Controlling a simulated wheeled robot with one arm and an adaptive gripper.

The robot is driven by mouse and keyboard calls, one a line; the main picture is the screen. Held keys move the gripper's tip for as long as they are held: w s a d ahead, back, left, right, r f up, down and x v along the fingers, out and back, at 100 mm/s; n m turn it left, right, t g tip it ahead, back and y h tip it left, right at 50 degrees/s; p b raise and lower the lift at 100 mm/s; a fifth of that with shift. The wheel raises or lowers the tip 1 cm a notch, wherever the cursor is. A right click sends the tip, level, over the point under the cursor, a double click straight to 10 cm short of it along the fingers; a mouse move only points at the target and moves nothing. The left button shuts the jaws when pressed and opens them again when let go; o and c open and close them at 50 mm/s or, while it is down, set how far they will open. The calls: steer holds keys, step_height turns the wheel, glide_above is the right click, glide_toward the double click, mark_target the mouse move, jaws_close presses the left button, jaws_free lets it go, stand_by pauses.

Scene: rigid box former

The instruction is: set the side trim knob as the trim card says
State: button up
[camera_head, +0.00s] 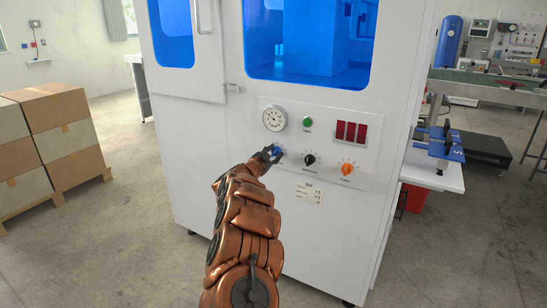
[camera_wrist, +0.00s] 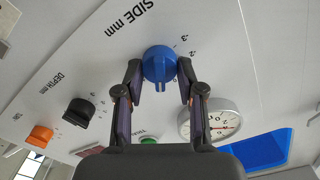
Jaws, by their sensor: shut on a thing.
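The blue side trim knob (camera_wrist: 160,62) sits on the white panel below the printed words "SIDE mm". My gripper (camera_wrist: 160,92) is shut on it, one finger on each side. The scale marks -3 and -2 show to the right of the knob in the wrist view; the rest of its scale is hidden or unclear. A ridge on the knob points toward my palm. In the head view my gripper (camera_head: 271,155) covers part of the blue knob (camera_head: 278,151). The trim card (camera_head: 308,194) is on the cabinet below the knobs; its figures are too small to read surely.
A black depth knob (camera_head: 309,159) and an orange knob (camera_head: 347,169) sit right of the blue one. Above are a round gauge (camera_head: 274,118), a green button (camera_head: 307,121) and a red display (camera_head: 351,132). Stacked boxes (camera_head: 50,140) stand at left, with open floor between.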

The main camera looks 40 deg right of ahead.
steer(key=shift+m, duration=0.4)
steer(key=o, duration=1.1)
steer(key=shift+o, duration=0.2)
steer(key=v, duration=1.2)
